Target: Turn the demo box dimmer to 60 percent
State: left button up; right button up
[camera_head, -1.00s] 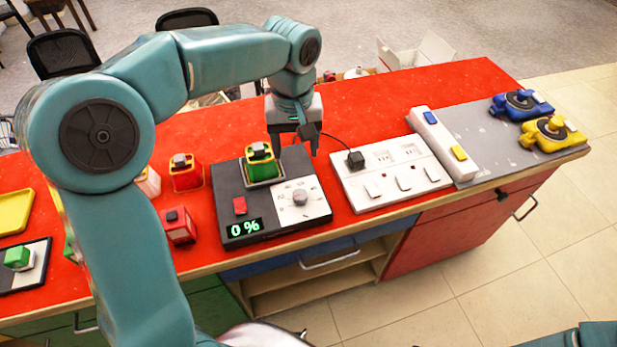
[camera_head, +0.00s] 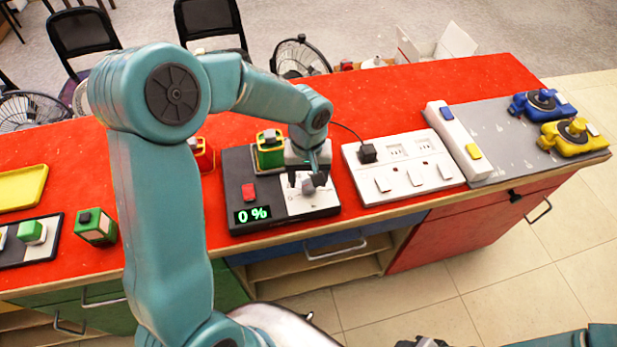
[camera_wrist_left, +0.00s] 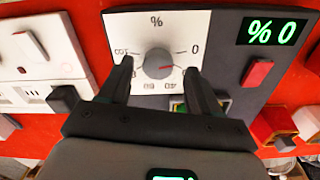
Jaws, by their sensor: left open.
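The demo box (camera_head: 240,176) is a dark grey panel on the red bench, with a red switch (camera_head: 248,192) and a green display (camera_head: 252,215) reading 0 %. Its dimmer is a grey round knob (camera_wrist_left: 158,63) on a white dial plate (camera_wrist_left: 212,20).
A green module (camera_head: 270,152) sits on the box behind the gripper. A white socket panel (camera_head: 405,170) with a black plug (camera_head: 367,152) stands close on the right. Blue (camera_head: 540,103) and yellow (camera_head: 570,137) devices lie farther right. The bench front edge is near.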

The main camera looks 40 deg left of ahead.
pick_arm(q)
jog(key=shift+w+d+f, duration=0.1)
jog(key=shift+w+f, duration=0.1)
jog(key=shift+f, duration=0.55)
jog(key=shift+s, duration=0.15)
jog(key=shift+r, duration=0.1)
jog(key=c, duration=1)
jog(key=shift+c, duration=0.2)
